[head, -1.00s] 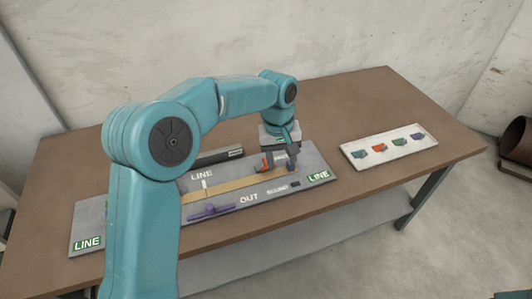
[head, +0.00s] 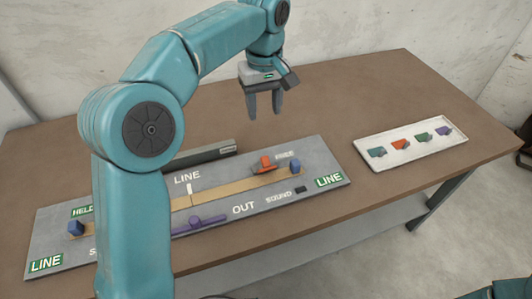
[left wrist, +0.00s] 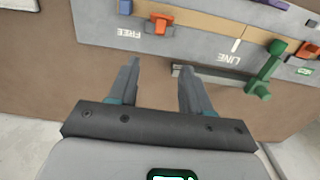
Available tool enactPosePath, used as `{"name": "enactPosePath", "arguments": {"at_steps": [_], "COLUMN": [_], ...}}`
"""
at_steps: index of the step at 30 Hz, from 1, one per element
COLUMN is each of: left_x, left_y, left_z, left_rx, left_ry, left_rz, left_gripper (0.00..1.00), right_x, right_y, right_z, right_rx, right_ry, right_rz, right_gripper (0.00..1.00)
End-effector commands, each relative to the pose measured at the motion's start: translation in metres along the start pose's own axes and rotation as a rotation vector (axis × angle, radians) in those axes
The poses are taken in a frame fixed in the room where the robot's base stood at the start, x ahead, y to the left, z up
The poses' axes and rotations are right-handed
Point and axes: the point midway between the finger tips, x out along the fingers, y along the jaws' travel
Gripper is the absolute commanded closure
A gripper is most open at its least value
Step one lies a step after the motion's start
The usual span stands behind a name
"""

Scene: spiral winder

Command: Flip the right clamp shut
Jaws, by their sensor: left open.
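The right clamp (head: 264,163) is a small orange piece at the right end of the grey board (head: 325,161), by the tan strip. It also shows in the left wrist view (left wrist: 160,22), beside an unlit FREE label (left wrist: 130,33). A blue block (head: 295,167) stands just to its right. My left gripper (head: 264,108) is open and empty, above and apart from the clamp, fingers pointing down in the head view. In the left wrist view its fingers (left wrist: 160,68) are spread. Another orange piece (left wrist: 308,49), by a lit green label, is hidden in the head view.
A purple lever (head: 198,225) lies at the board's front edge. A dark bar (head: 205,154) runs behind the board. A green handle (left wrist: 266,68) shows in the left wrist view. A white tray (head: 410,140) with several coloured pieces sits at the right. Bare table lies between.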

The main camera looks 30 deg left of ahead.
Motion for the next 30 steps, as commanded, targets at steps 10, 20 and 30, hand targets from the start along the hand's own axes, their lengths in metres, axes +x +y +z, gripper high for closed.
{"name": "enactPosePath", "arguments": {"at_steps": [10,20,30], "left_x": [0.042,0.120,0.163], "left_y": [-0.003,-0.002,0.000], "left_z": [0.008,0.009,0.006], "left_rx": [0.002,0.002,0.000], "left_ry": [-0.002,-0.003,-0.001], "left_rz": [-0.003,-0.004,0.000], "left_gripper": [0.51,0.51,0.51], "right_x": [0.013,0.025,0.028], "right_y": [0.005,0.009,0.010], "right_z": [0.000,-0.001,-0.001], "right_rx": [0.000,0.000,0.000], "right_ry": [0.000,0.000,0.001], "right_rz": [0.000,0.000,0.000], "right_gripper": [1.00,1.00,1.00]}}
